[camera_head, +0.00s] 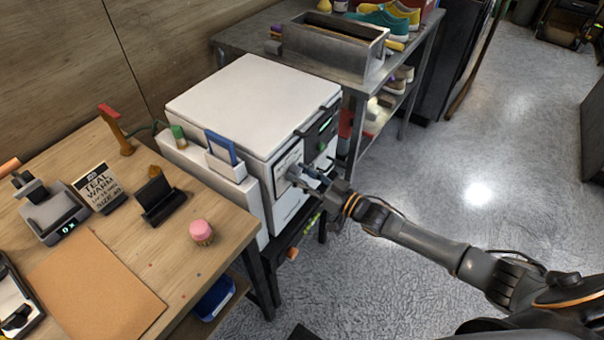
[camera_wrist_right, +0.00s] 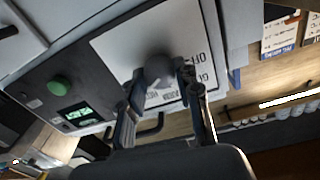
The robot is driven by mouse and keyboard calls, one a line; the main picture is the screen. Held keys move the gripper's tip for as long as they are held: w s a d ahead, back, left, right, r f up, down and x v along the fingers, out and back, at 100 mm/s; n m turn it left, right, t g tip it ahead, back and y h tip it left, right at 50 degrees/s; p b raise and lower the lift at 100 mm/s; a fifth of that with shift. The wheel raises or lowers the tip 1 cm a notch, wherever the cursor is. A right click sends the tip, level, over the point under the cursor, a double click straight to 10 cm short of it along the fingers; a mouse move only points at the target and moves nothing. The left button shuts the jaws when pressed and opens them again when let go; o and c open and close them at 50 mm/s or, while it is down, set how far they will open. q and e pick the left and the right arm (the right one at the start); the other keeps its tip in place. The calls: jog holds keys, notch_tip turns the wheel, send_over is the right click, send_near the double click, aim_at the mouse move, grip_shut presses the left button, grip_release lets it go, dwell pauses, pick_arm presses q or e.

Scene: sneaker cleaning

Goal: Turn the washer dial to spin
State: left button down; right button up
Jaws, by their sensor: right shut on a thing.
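The white washer (camera_head: 250,100) stands beside the wooden table, its control front facing right. My right gripper (camera_head: 302,178) reaches in from the right against this front. In the right wrist view, my right gripper (camera_wrist_right: 163,80) is shut on a grey round dial (camera_wrist_right: 158,66), one finger on each side. A pale label plate (camera_wrist_right: 118,45) with dark lettering surrounds the dial. "OFF" is readable at its upper right; other words are partly hidden by the fingers. The dial's pointing direction cannot be told. My left gripper is not in view.
A green button (camera_wrist_right: 59,86) and a lit display (camera_wrist_right: 79,115) sit on the panel near the dial. A wooden table (camera_head: 150,250) with a pink-topped jar (camera_head: 201,232) stands at left. A metal table (camera_head: 235,40) holding a grey bin is behind. Floor at right is clear.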

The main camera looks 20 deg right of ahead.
jog(key=shift+f+m, duration=0.1)
jog(key=shift+m, duration=1.6)
jog(key=o, duration=1.2)
jog(key=shift+c, duration=0.2)
jog(key=v, duration=1.2)
